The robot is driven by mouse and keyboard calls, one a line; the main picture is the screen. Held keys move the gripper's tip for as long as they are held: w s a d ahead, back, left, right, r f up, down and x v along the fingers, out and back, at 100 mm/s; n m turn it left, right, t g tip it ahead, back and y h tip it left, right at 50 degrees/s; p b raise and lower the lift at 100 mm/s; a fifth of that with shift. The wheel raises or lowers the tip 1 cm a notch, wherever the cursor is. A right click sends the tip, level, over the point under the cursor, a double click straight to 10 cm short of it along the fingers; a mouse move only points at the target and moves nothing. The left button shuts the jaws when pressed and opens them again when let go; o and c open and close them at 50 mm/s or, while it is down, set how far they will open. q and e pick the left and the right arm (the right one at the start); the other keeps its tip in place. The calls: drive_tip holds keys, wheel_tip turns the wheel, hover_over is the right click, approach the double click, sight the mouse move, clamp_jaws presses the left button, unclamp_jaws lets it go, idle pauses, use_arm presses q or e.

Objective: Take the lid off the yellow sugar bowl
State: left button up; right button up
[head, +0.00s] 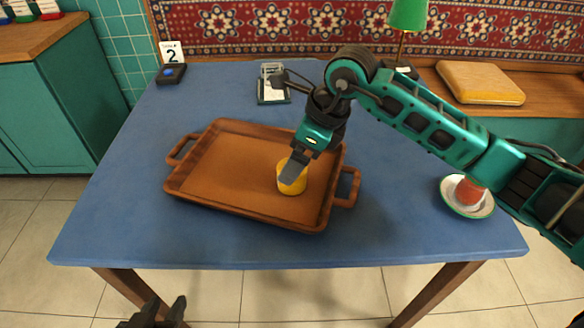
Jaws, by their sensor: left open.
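The yellow sugar bowl (291,188) stands upright on the brown wooden tray (222,165), towards the tray's right side. My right gripper (293,168) points down at the bowl, and its grey fingers cover part of the bowl's top. I cannot tell whether the fingers touch it, whether they are open or shut, or where the lid is. My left gripper (165,305) is open and empty at the bottom edge of the view, in front of the table and away from the bowl.
The blue table (130,215) is clear left and in front of the tray. A saucer (456,207) with a red item (470,190) stands at the right, close to my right arm. A number sign (171,52) and a small stand (273,90) are at the back.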

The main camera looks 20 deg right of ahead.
drive_tip(key=shift+w+a+f, duration=0.1)
drive_tip(key=shift+a+f, duration=0.1)
drive_tip(key=shift+f, duration=0.35)
drive_tip(key=c, duration=1.1)
drive_tip(key=shift+r, duration=0.2)
drive_tip(key=shift+r, duration=0.6)
drive_tip(key=shift+r+p, duration=1.45)
drive_tip(key=shift+r, duration=7.85)
